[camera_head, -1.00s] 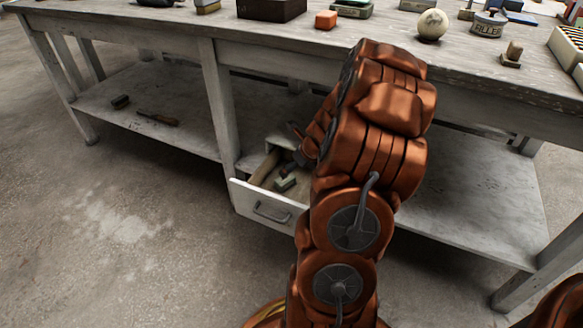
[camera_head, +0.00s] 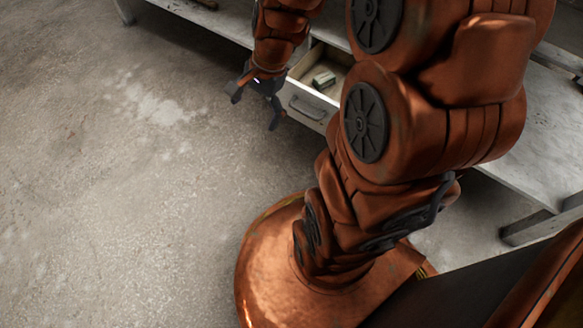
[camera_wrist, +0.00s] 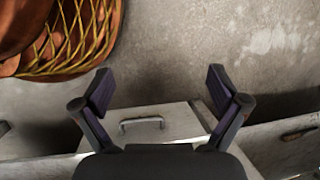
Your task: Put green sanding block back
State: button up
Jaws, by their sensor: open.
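A small block with a pale top and a dull green side, seemingly the green sanding block (camera_head: 323,79), lies inside the pulled-out drawer (camera_head: 308,106) under the workbench. My gripper (camera_head: 256,110) is open and empty, in front and to the left of the drawer, clear of the block. In the wrist view my two fingers (camera_wrist: 160,90) are spread apart with nothing between them. The drawer front with its handle (camera_wrist: 142,124) shows beyond them. The block cannot be made out in the wrist view.
The workbench's lower shelf (camera_head: 535,150) runs on to the right of the drawer. Open concrete floor (camera_head: 110,200) lies to the left and in front. The bench top is out of view now.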

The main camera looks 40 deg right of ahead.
jog(key=s+a+r+n+g+h, duration=0.1)
jog(key=s+a+r+n+g, duration=0.1)
jog(key=s+n, duration=0.5)
jog(key=s+a+r+n+g+h, duration=0.1)
jog(key=s+a+n+g+h, duration=0.1)
jog(key=s+n, duration=0.5)
jog(key=s, duration=0.4)
jog(key=shift+s+r+n+g, duration=0.25)
jog(key=shift+r+n+g, duration=0.05)
jog(key=shift+r, duration=0.05)
jog(key=w+r+t+p, duration=0.2)
jog(key=w+r+p, duration=0.2)
jog(key=r+p, duration=1)
jog(key=s+r+p, duration=0.3)
jog(key=r+p, duration=2.1)
jog(key=r, duration=0.2)
jog(key=shift+r, duration=0.2)
jog(key=shift+s, duration=0.15)
